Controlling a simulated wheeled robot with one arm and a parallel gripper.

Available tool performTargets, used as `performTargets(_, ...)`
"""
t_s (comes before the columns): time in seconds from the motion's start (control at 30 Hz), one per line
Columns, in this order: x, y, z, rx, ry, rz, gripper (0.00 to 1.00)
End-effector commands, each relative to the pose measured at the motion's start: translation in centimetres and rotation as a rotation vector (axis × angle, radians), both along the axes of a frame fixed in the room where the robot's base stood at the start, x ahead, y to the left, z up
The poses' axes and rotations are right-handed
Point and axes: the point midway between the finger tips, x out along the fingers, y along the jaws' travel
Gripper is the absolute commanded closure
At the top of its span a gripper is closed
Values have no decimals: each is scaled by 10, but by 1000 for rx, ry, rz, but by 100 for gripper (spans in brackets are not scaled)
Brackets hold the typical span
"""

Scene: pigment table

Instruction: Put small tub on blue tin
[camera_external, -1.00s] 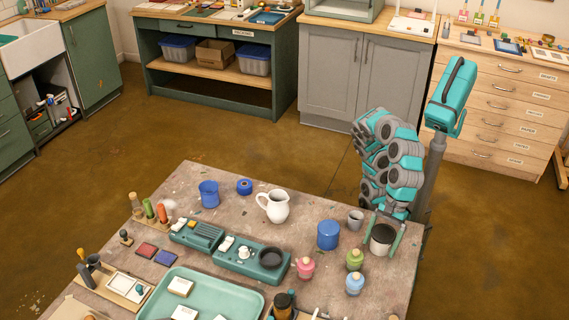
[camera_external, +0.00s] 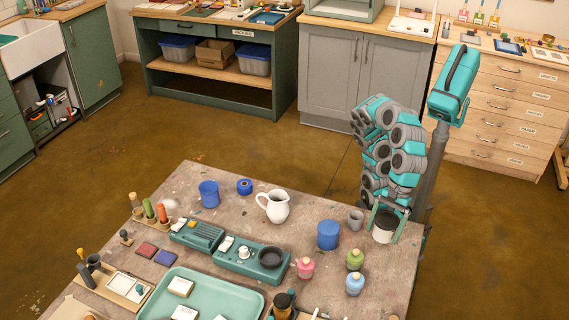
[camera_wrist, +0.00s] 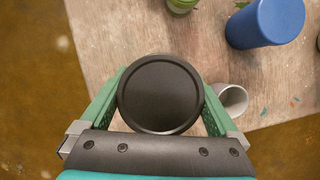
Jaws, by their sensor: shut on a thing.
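The small tub (camera_external: 384,232), white with a dark round lid, is held between the green fingers of my gripper (camera_external: 385,222) near the table's right edge. The wrist view shows its dark lid (camera_wrist: 160,94) from above, with a finger against each side. It looks upright and a little above the table. The blue tin (camera_external: 328,235) stands on the table to the left of the tub, apart from it. In the wrist view the blue tin (camera_wrist: 268,22) is at the upper right; nothing is seen on its top.
A grey cup (camera_external: 355,220) stands between the tin and the tub. Green (camera_external: 355,260), pink (camera_external: 305,267) and light blue (camera_external: 354,284) bottles stand in front of the tin. A white jug (camera_external: 274,206) and a dark bowl on a green unit (camera_external: 238,266) are further left.

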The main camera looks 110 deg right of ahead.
Motion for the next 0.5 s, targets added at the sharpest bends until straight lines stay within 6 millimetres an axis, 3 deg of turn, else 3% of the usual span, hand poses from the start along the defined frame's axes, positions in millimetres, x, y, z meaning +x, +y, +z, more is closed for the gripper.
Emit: performTargets(0.5,-66,-79,13,5,-2,0,87)
